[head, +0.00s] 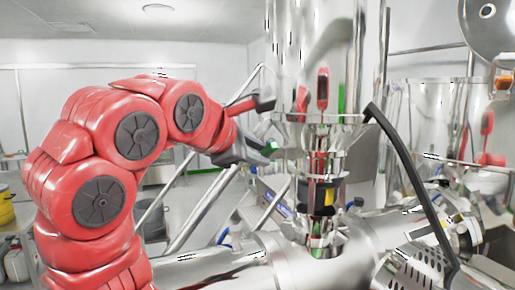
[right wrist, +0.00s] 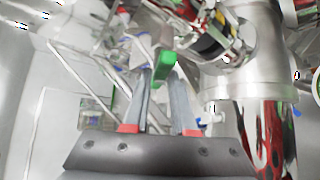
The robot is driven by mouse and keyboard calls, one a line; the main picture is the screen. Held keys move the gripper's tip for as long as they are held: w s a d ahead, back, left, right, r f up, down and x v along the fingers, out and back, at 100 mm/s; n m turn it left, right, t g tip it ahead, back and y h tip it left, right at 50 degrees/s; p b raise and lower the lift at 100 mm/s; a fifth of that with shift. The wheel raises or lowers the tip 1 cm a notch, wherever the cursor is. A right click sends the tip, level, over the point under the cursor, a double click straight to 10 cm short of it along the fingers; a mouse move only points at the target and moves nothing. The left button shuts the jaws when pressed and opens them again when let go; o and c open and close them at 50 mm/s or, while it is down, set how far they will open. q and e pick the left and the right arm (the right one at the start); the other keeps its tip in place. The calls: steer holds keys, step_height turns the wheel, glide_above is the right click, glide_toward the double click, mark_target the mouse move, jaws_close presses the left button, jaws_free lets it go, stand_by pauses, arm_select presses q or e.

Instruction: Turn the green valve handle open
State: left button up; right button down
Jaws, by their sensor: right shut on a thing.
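The green valve handle (head: 270,147) is a small green piece left of the steel column in the head view. In the right wrist view, the green handle (right wrist: 163,64) shows as a bright green block at the ends of the fingers. My right gripper (head: 258,151) is shut on the handle, its grey fingers reaching in from the left. The two fingers (right wrist: 163,82) point up the right wrist picture and hide part of the handle. The valve body behind it is hard to make out. My left gripper is not in view.
A tall steel vessel (head: 310,60) stands above a flanged column. A wide horizontal steel pipe (head: 330,268) runs below. A black hose (head: 410,165) curves down at the right. Slanted steel struts (head: 205,208) stand below my right gripper.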

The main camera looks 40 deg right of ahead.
stand_by(0.5)
steer(key=c, duration=0.7)
jaws_free()
steer(key=shift+w, duration=0.1)
